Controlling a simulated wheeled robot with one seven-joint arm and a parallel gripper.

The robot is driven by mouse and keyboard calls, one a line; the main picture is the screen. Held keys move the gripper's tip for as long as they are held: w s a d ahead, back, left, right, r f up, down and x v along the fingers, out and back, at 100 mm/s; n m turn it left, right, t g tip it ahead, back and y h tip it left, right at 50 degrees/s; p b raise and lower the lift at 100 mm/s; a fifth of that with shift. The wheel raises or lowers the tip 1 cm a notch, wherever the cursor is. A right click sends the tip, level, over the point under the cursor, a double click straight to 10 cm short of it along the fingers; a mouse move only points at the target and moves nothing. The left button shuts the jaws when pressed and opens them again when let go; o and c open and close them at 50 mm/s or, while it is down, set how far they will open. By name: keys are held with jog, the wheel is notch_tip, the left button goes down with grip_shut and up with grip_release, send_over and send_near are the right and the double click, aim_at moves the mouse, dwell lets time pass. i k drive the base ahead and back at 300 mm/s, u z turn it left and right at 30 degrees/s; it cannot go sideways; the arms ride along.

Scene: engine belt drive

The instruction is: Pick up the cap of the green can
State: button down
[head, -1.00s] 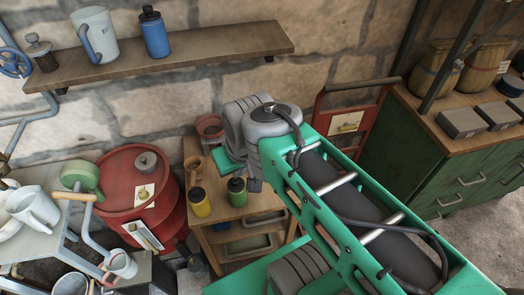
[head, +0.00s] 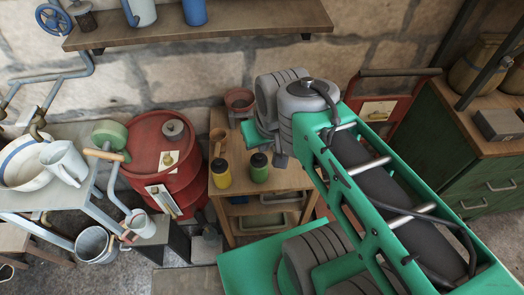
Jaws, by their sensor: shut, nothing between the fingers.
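The green can (head: 259,174) stands upright on the small wooden table, with its black cap (head: 258,160) on top. A yellow can (head: 221,178) with a black cap stands just left of it. My green and grey arm reaches in from the lower right. The small dark end of my gripper (head: 281,160) shows just right of the green can, appearing apart from it. It looks shut and empty, though most of it is hidden behind my wrist.
The wooden table (head: 232,208) also holds a reddish pot (head: 240,100) and a wooden item (head: 218,136) at the back. A red drum (head: 165,150) stands left of it. A shelf (head: 200,32) runs along the stone wall above. A green cabinet (head: 440,150) is at right.

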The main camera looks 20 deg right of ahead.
aim_at(258, 159)
jog(key=u, duration=2.05)
jog(key=k, duration=0.95)
jog(key=u, duration=0.3)
